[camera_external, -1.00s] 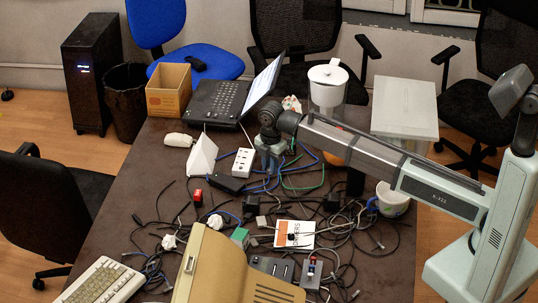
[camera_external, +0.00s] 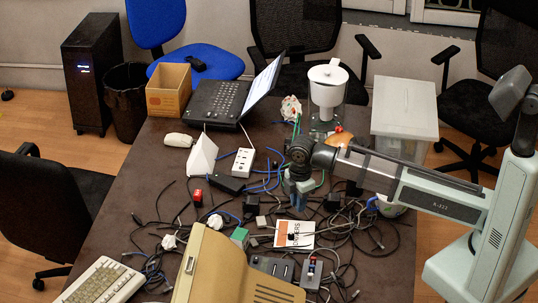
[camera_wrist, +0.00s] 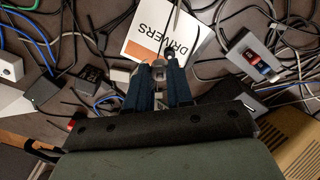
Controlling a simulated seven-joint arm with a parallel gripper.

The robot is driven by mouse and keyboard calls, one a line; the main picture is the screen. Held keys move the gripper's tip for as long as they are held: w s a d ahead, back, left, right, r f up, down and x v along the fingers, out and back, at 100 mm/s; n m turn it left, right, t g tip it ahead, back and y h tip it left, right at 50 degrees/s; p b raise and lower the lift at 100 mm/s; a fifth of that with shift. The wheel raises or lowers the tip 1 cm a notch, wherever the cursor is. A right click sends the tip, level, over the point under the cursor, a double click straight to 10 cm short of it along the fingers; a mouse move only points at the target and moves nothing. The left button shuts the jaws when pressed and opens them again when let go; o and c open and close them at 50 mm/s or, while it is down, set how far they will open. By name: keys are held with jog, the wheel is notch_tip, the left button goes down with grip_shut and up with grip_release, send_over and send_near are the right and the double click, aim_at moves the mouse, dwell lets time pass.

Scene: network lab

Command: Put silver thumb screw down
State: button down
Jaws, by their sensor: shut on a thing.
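My gripper (camera_external: 298,200) hangs over the cable clutter on the dark table, just behind the white and orange DRIVERS card (camera_external: 303,228). In the wrist view its blue fingers (camera_wrist: 160,70) are close together on a small silver piece, the silver thumb screw (camera_wrist: 158,74). The screw is mostly hidden by the fingers and is too small to make out in the external view. The card (camera_wrist: 150,35) lies just beyond the fingertips in the wrist view. The exact height over the table is hard to tell.
Tangled cables and dark adapters (camera_external: 333,201) surround the gripper. A grey box with a red switch (camera_wrist: 252,55) stands to the right in the wrist view. A beige monitor (camera_external: 225,270) is at the front. Clear table (camera_external: 130,215) shows at left.

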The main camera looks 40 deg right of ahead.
aim_at(299, 233)
jog(key=m, duration=0.4)
jog(key=shift+s+d+m, duration=0.15)
jog(key=shift+s+m, duration=0.05)
jog(key=shift+m, duration=0.2)
jog(key=shift+f, duration=5)
jog(key=shift+f, duration=0.1)
jog(key=c, duration=1)
grip_release()
jog(key=shift+r, duration=6.1)
